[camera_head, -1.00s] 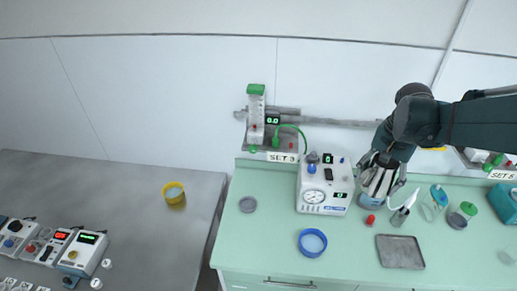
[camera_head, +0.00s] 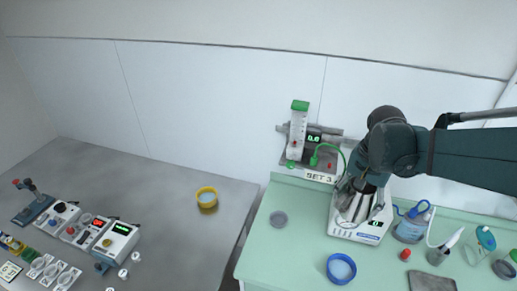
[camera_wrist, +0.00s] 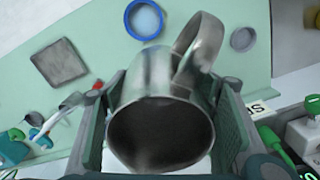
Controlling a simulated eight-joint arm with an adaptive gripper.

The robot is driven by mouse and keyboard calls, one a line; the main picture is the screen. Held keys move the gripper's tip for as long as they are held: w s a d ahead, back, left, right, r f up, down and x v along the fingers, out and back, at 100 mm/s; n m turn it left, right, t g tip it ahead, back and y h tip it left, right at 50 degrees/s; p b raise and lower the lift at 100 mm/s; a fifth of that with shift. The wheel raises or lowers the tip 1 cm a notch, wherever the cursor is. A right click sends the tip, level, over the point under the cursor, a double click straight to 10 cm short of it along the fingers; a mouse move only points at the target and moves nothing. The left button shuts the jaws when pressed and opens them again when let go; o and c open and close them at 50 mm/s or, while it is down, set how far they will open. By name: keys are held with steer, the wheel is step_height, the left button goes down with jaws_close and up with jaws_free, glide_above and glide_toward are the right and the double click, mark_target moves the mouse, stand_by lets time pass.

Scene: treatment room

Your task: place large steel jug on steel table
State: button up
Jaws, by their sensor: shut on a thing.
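The large steel jug (camera_head: 351,206) is held by my gripper (camera_head: 358,194) in front of the white device on the green counter. In the wrist view, the jug (camera_wrist: 150,75) sits between both finger pads, with its dark open mouth facing the camera and its handle pointing up and to the right. My gripper is shut on the jug. The gripper partly hides the jug in the head view. The steel table (camera_head: 150,175) is the grey surface at the left, well apart from the jug.
On the steel table are a yellow-rimmed cup (camera_head: 207,198) and several control boxes (camera_head: 115,243) at the lower left; its middle is bare.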

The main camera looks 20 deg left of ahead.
steer(key=w+a+f+n+b, duration=0.1)
steer(key=a+f, duration=0.2)
steer(key=a, duration=0.5)
steer(key=w+a+f+n+b, duration=0.1)
steer(key=a+f+n, duration=0.1)
steer(key=a, duration=0.7)
steer(key=n+b, duration=0.5)
steer(key=n, duration=0.1)
glide_above(175, 256)
step_height(175, 256, down, 15)
steer(key=shift+r, duration=0.15)
steer(key=shift+f, duration=3.15)
steer(key=shift+f, duration=0.1)
steer(key=shift+f+b, duration=0.3)
steer(key=shift+f, duration=1.5)
